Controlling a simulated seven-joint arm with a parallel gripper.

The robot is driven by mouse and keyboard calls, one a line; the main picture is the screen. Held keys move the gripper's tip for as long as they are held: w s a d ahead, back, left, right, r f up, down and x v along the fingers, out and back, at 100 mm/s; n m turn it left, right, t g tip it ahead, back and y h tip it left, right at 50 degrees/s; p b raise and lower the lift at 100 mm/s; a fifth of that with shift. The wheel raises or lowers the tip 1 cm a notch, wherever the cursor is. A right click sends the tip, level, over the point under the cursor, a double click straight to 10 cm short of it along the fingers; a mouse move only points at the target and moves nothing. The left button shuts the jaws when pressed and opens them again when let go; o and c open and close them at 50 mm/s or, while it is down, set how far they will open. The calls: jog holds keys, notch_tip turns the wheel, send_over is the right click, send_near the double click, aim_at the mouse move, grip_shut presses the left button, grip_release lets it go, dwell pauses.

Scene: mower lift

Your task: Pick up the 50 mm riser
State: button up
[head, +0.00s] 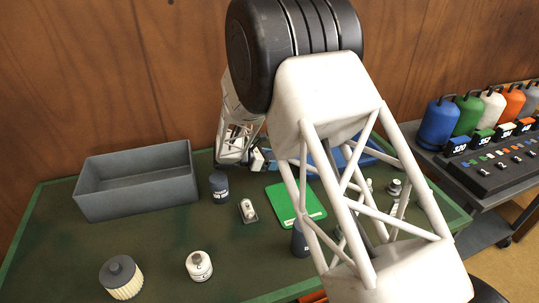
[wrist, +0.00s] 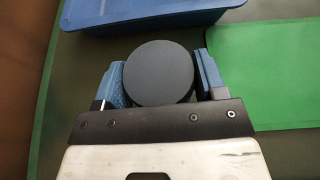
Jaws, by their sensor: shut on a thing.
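My gripper (wrist: 158,75) is shut on a dark blue-grey cylinder (wrist: 158,70), seen in the wrist view by its flat round top between the two blue fingers. No size marking shows on it there. In the head view my gripper (head: 238,155) is near the back edge of the table, left of the blue bin; the held cylinder cannot be made out there. A dark labelled cylinder (head: 219,187) stands upright on the table, in front and to the left of my gripper. Its label is too small to read.
A grey open tray (head: 135,200) stands at left. The blue bin (wrist: 150,12) and green mat (wrist: 265,75) lie close to my gripper. A metal part (head: 248,210), a white canister (head: 199,266) and a ribbed filter (head: 121,279) stand further forward. Coloured bottles line a side bench.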

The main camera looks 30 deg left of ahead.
jog(key=s+d, duration=0.4)
jog(key=s, duration=0.1)
jog(key=s+d+r, duration=0.1)
jog(key=s+d, duration=0.1)
jog(key=shift+s, duration=0.4)
